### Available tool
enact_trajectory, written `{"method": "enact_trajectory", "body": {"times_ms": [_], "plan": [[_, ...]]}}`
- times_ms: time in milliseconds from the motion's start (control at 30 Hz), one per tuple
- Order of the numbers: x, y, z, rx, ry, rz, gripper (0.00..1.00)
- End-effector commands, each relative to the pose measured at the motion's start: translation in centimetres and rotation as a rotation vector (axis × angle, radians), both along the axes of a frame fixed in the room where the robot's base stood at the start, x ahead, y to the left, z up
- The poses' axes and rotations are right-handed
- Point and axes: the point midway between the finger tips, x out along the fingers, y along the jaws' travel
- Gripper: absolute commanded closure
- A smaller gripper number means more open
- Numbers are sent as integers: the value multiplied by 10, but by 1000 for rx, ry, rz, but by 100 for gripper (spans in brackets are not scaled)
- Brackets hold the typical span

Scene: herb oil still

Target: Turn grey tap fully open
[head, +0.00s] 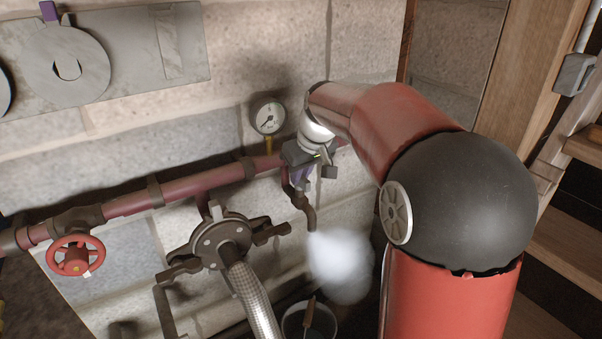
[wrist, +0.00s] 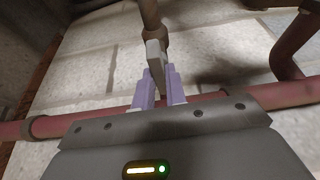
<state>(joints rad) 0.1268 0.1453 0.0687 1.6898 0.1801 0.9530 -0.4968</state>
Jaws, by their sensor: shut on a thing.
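The grey tap's flat handle (wrist: 155,53) shows in the wrist view, standing at the end of a brown pipe stub. My gripper (wrist: 158,80) has its two purple fingers closed around the handle's near end. In the head view my gripper (head: 300,174) is at the tap on the short bent outlet pipe (head: 308,212) below the red pipe, to the right of centre. My gripper and wrist hide most of the tap there, so the handle's exact angle is hard to tell. A white cloud of steam (head: 341,266) hangs just below the outlet's mouth.
A pressure gauge (head: 268,117) stands on the red pipe (head: 190,187) close to my gripper. A red handwheel (head: 76,255) is at the left. A round brown flange (head: 220,240) with a braided hose (head: 252,296) is left of the tap. A bucket (head: 310,318) stands below.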

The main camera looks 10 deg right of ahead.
Motion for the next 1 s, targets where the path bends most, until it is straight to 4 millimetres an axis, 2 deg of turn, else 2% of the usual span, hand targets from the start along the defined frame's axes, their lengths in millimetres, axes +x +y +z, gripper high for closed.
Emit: {"method": "enact_trajectory", "body": {"times_ms": [33, 67, 100, 200, 233, 567, 1000], "plan": [[0, 0, 1, -1, -2, 1, 100], [0, 0, 1, -1, -2, 1, 86], [0, 0, 1, -1, -2, 1, 80], [0, 0, 0, -1, -1, 1, 67], [0, 0, 0, -1, 0, 1, 66], [-2, -1, 5, 0, -2, 0, 66], [-25, -9, 66, -1, -3, 0, 66]]}}
